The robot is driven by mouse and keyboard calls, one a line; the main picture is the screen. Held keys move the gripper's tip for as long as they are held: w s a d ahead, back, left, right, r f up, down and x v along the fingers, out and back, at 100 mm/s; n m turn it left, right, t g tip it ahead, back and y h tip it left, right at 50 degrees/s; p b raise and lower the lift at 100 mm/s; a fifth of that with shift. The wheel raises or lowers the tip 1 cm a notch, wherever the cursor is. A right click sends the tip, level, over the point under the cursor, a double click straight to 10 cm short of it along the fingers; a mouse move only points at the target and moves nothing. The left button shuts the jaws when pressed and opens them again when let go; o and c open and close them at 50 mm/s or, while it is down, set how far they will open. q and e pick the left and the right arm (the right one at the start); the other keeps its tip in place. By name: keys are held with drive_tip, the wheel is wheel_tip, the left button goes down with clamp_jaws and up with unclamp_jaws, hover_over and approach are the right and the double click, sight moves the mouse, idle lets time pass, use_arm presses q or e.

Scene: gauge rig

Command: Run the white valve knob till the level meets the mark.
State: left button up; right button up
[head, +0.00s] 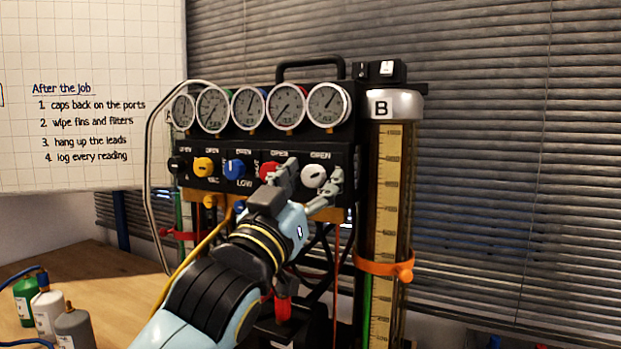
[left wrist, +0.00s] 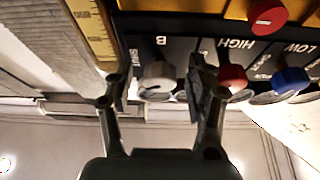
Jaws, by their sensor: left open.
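The white valve knob (head: 314,176) is at the right end of the row of knobs on the gauge rig's front panel. My left gripper (head: 311,182) is open at the knob, with one finger on each side of it. In the left wrist view the white knob (left wrist: 157,77) lies between the two spread fingers (left wrist: 159,92), with a gap on both sides. The clear column marked B (head: 390,200) stands upright at the right with a yellow scale. An orange band (head: 384,267) clasps it low down. I cannot make out the liquid level. My right gripper is out of view.
A blue knob (head: 235,169) and a yellow knob (head: 203,165) sit left on the panel, below several round gauges (head: 247,107). The red knob (left wrist: 232,78) is close beside one finger in the wrist view. Small bottles (head: 47,310) stand on the table at left.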

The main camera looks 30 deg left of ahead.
use_arm(q)
drive_tip(key=shift+c, duration=1.3)
clamp_jaws()
drive_tip(key=m+h+p, duration=0.1)
drive_tip(key=m+p, duration=0.1)
drive_tip(key=m+h+p, duration=0.1)
drive_tip(key=m+p, duration=0.1)
drive_tip(key=p, duration=0.1)
drive_tip(key=m+h+p, duration=0.1)
drive_tip(key=m+p, duration=0.2)
drive_tip(key=shift+a+r+g, duration=0.1)
drive_tip(key=shift+r+g, duration=0.2)
drive_tip(key=shift+g, duration=0.1)
drive_tip(key=shift+f+m+h+p, duration=0.15)
drive_tip(key=shift+m+h+p, duration=0.25)
drive_tip(key=shift+h, duration=0.2)
drive_tip(key=shift+f, duration=0.1)
drive_tip(key=shift+o, duration=1.3)
unclamp_jaws()
drive_tip(key=v, duration=1.2)
